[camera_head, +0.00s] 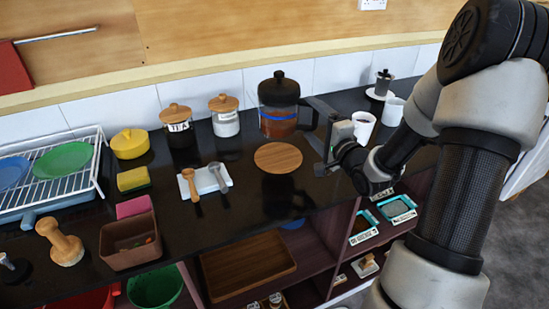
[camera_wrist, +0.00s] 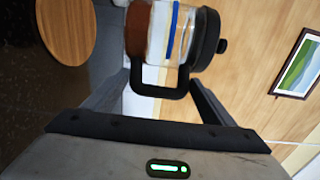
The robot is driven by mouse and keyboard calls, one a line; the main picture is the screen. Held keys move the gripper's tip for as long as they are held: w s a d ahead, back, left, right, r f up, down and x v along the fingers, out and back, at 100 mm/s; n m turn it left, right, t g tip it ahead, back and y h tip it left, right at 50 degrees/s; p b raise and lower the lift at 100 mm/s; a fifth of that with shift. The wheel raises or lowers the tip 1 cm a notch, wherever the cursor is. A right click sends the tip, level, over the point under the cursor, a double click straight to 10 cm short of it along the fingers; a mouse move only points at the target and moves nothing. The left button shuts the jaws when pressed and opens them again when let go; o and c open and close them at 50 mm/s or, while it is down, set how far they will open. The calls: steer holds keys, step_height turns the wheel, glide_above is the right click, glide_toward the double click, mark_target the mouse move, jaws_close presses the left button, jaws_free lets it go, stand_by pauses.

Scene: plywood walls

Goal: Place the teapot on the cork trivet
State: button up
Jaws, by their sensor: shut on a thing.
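The teapot (camera_head: 279,108) is a clear glass jug with a black lid, a blue band and brown liquid inside. It is upright, behind the round cork trivet (camera_head: 278,158) in the head view. Whether its base touches the counter is unclear. My gripper (camera_head: 322,128) comes from the right and is shut on the teapot's black handle. The wrist view is turned sideways and shows the teapot (camera_wrist: 160,35) with its handle between my fingers (camera_wrist: 160,88). The bare trivet (camera_wrist: 66,28) lies to the left there, apart from the teapot's base.
Two lidded jars (camera_head: 225,118) stand left of the teapot. A white spoon rest (camera_head: 207,179) with spoons lies left of the trivet. White mugs (camera_head: 363,126) and a moka pot (camera_head: 383,83) stand to the right. The dark counter in front of the trivet is clear.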

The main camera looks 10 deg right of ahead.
steer(key=shift+f+b, duration=0.9)
steer(key=shift+f, duration=3.95)
steer(key=shift+f, duration=0.2)
steer(key=o, duration=1.6)
steer(key=shift+f, duration=0.1)
steer(key=shift+r, duration=0.2)
steer(key=s, duration=0.4)
steer(key=s+d, duration=0.1)
steer(key=s, duration=0.3)
steer(key=s+d, duration=0.1)
steer(key=s, duration=0.3)
steer(key=shift+r, duration=0.1)
